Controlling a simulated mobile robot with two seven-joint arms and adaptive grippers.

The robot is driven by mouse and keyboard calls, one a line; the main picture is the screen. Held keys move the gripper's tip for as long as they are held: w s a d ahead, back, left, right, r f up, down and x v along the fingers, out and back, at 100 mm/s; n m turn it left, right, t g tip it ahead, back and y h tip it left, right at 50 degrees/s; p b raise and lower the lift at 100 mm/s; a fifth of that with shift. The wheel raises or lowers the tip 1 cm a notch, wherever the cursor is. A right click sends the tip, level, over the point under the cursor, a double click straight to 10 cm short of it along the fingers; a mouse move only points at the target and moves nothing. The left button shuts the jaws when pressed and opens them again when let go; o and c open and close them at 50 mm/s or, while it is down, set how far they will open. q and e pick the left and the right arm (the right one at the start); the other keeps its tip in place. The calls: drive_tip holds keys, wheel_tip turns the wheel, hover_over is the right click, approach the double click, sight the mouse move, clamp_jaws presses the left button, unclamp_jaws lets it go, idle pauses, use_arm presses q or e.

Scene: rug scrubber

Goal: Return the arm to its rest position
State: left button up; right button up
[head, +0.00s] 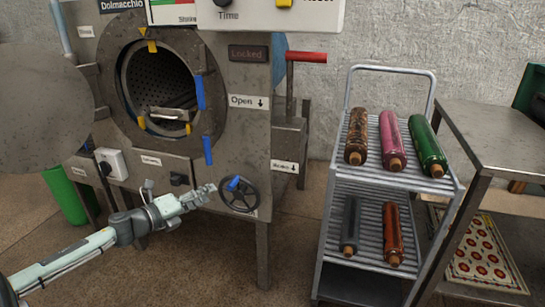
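My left arm reaches in from the lower left. Its gripper (207,193) is in front of the machine, just left of the dark handwheel (252,197) with a blue knob (235,184). The fingers are small here, so I cannot tell whether they are open or shut, or whether they touch the wheel. I see nothing clearly held. My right gripper is not in view.
The grey machine (245,145) has an open round drum and its door (40,105) swung left. A red lever (306,56) sticks out right. A trolley (405,182) with rolled rugs and a metal table (490,135) stand right. A green cylinder (66,195) stands left.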

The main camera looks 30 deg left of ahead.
use_arm(q)
drive_tip(key=shift+f, duration=0.1)
drive_tip(key=s+d+f+n+g+y, duration=0.3)
drive_tip(key=s+f+n, duration=0.2)
drive_tip(key=f+n, duration=0.35)
drive_tip(key=s+d+f+n+g+y, duration=0.3)
drive_tip(key=s+d+f+n, duration=0.15)
drive_tip(key=f+n, duration=0.45)
drive_tip(key=s+d+f+n+g+h, duration=0.1)
drive_tip(key=s+d+f+n+g, duration=0.2)
drive_tip(key=s+d+f, duration=0.2)
drive_tip(key=s+d+f+n+g+h, duration=0.2)
drive_tip(key=s+d+f, duration=0.3)
drive_tip(key=s+d, duration=0.3)
drive_tip(key=d+n+g, duration=0.1)
drive_tip(key=d, duration=0.3)
drive_tip(key=shift+d+g, duration=0.3)
drive_tip(key=shift+s+f, duration=0.1)
drive_tip(key=shift+s, duration=0.05)
drive_tip(key=shift+c, duration=0.6)
